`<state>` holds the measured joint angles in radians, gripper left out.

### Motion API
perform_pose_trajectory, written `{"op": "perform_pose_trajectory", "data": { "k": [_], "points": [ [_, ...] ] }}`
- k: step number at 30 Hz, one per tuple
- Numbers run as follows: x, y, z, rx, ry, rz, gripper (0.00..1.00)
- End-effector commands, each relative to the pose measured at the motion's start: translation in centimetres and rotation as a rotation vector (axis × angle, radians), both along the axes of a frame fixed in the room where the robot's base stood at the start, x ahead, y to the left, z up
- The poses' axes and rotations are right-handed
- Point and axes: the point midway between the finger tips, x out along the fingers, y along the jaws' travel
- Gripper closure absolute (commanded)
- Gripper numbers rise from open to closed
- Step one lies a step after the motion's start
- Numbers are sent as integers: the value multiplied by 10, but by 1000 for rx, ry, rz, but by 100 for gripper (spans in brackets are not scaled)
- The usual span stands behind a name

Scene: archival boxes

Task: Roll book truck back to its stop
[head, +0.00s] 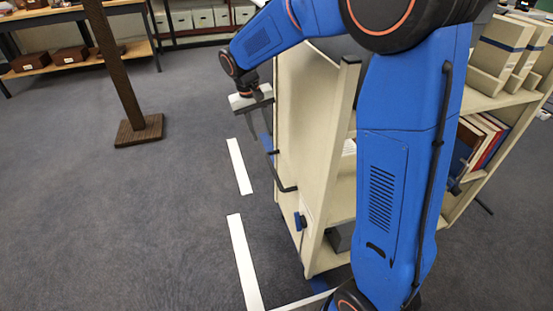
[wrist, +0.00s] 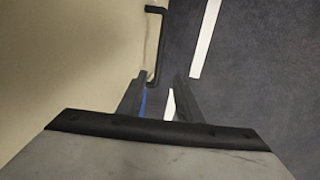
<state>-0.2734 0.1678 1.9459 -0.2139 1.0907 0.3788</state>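The cream book truck (head: 311,150) stands at the right of the head view, partly hidden behind my blue arm. A black bar handle (head: 284,187) is fixed to its end panel, and it also shows in the wrist view (wrist: 157,45), beside the cream panel (wrist: 65,50). My gripper (head: 262,138) is beside that panel, near the upper end of the handle. In the wrist view its two fingers (wrist: 160,82) are apart with nothing held between them. The handle lies just beyond the fingertips; I cannot tell whether they touch it. No stop can be made out.
White floor strips (head: 240,165) run left of the truck. A brown post (head: 120,75) on a square base (head: 140,130) stands farther left. A table with brown boxes (head: 70,57) and shelved pale boxes (head: 202,18) are at the back. Carpet between is clear.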

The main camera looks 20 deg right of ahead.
Motion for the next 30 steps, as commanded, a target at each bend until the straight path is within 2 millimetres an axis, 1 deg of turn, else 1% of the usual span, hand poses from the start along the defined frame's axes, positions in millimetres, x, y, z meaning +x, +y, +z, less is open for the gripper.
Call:
{"op": "perform_pose_trajectory", "data": {
  "k": [5,24,30],
  "points": [
    [-1,-4,-19,-1,3,-1,68],
    [-1,-26,-128,-1,4,-1,68],
    [-1,-31,-155,0,2,1,68]
  ]
}}
